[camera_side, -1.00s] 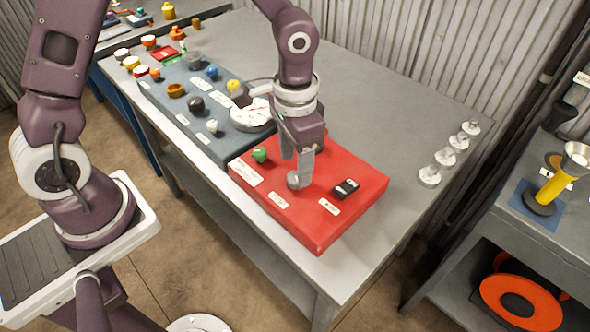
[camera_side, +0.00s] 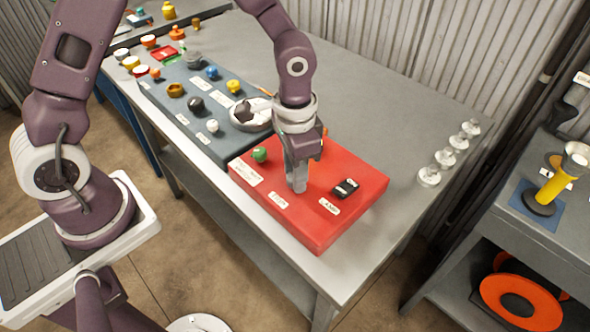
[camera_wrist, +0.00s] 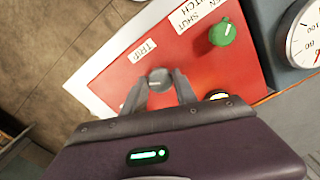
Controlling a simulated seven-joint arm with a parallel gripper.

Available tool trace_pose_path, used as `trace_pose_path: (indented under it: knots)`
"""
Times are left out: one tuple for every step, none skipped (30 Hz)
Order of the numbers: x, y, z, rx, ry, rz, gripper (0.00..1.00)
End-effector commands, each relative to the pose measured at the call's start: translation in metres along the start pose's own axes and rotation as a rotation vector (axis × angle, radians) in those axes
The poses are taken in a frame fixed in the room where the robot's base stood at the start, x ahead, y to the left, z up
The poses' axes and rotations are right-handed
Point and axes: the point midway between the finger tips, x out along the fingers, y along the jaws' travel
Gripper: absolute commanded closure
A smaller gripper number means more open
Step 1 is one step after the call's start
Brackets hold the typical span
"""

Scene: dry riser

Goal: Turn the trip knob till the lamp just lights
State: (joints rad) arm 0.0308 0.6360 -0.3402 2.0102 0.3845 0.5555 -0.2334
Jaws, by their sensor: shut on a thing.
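The trip knob (camera_wrist: 160,74) is a small grey round knob on the red panel (camera_wrist: 108,72), beside a white TRIP label (camera_wrist: 142,50). In the wrist view my gripper (camera_wrist: 160,82) has one fingertip on each side of the knob and is shut on it. In the side view my gripper (camera_side: 297,188) points straight down at the middle of the red panel (camera_side: 318,238), and its fingers hide the knob. A round piece (camera_wrist: 217,95) shows partly behind the gripper body in the wrist view; I cannot tell whether it is the lamp or whether it is lit.
A round white gauge (camera_side: 252,114) and a blue-grey panel (camera_side: 200,137) with several knobs lie to the left.

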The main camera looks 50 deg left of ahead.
Motion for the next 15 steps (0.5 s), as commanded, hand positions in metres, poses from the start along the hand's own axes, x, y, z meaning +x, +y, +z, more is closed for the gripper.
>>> trace_pose_path:
  knots:
    - [-0.0002, -0.0001, 0.0004, 0.007, -0.002, -0.001, 1.0]
    - [-0.0002, -0.0001, 0.0005, 0.006, -0.002, -0.001, 1.0]
    - [-0.0002, -0.0001, 0.0005, 0.005, -0.002, -0.001, 1.0]
    - [-0.0002, -0.0001, 0.0005, 0.005, -0.002, -0.001, 1.0]
    - [-0.0002, -0.0001, 0.0005, 0.005, -0.002, -0.001, 1.0]
    - [-0.0002, -0.0001, 0.0006, 0.005, -0.002, -0.001, 1.0]
    - [-0.0002, -0.0001, 0.0006, 0.005, -0.002, -0.001, 0.6]
    - [-0.0002, -0.0001, 0.0005, 0.005, -0.002, -0.001, 0.54]
    - [-0.0002, -0.0001, 0.0005, 0.005, -0.002, -0.001, 0.46]
    - [-0.0002, -0.0001, 0.0005, 0.005, -0.002, -0.001, 0.44]
    - [-0.0002, -0.0001, 0.0005, 0.005, -0.002, -0.001, 0.44]
    - [-0.0002, -0.0001, 0.0005, 0.005, -0.002, 0.0, 0.44]
    - [-0.0001, -0.0001, 0.0004, 0.005, -0.002, 0.0, 0.44]
    - [-0.0001, 0.0, 0.0004, 0.005, -0.002, 0.0, 0.44]
    - [-0.0001, 0.0, 0.0004, 0.005, -0.001, 0.0, 0.44]
